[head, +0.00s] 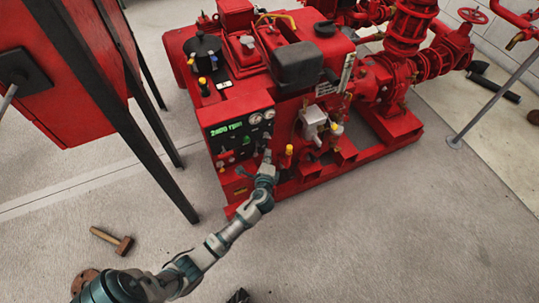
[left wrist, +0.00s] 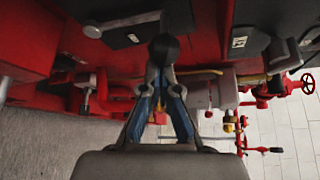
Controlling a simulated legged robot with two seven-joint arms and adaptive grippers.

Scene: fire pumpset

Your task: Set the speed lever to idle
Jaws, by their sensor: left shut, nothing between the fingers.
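The control panel (head: 238,138) on the red pumpset has a lit green display (head: 229,128) that appears to read 2400 rpm. My left gripper (head: 266,158) is at the panel's lower right part. In the left wrist view the same gripper (left wrist: 163,78) has its fingertips together, with nothing held between them. A round black knob (left wrist: 164,47) shows right at the fingertips and looks like the end of a lever. I cannot tell whether the fingers touch it. The lever's shaft is hidden. My right gripper is not in view.
The red engine housing, with a black box (head: 297,65) on it, rises behind the panel. Red pipes (head: 408,55) stand to the right. A dark-framed red cabinet (head: 58,75) stands at left.

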